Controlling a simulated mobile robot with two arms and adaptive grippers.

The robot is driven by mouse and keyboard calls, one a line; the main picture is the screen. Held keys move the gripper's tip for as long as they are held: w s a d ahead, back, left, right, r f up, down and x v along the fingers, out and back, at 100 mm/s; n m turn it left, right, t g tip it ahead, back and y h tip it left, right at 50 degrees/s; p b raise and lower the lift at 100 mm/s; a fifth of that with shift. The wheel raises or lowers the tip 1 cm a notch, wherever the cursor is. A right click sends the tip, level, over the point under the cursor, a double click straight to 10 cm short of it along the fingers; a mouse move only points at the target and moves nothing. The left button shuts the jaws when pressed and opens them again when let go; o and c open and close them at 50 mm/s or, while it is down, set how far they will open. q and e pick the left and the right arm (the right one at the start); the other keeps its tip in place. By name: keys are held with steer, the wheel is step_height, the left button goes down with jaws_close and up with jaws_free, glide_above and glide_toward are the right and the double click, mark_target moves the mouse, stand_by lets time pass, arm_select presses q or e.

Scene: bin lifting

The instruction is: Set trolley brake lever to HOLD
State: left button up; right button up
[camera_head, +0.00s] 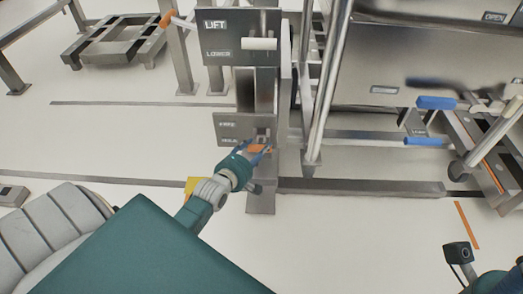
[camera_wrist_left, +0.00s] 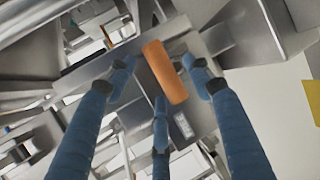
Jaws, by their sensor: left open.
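The brake lever has an orange handle (camera_head: 259,149) low on a grey post, in front of a dark panel (camera_head: 228,129) with two small labels, too blurred to read surely. The handle sits near the lower label. My left gripper (camera_head: 252,154) reaches it from the front left. In the left wrist view the orange handle (camera_wrist_left: 165,72) lies between the blue fingers of my open left gripper (camera_wrist_left: 160,80), one finger on each side and a third below. I cannot tell whether any finger touches it. My right gripper is not in view.
Above is a panel (camera_head: 225,35) marked LIFT and LOWER with a pale handle (camera_head: 259,44). A metal bin (camera_head: 385,65) and blue-handled levers (camera_head: 437,103) stand to the right. A low rail (camera_head: 360,187) runs along the floor. Open floor (camera_head: 340,240) lies in front.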

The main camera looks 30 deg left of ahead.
mark_target(259, 149)
arm_select(q)
steer(key=shift+b+x, duration=0.55)
steer(key=shift+x, duration=1.2)
jaws_close()
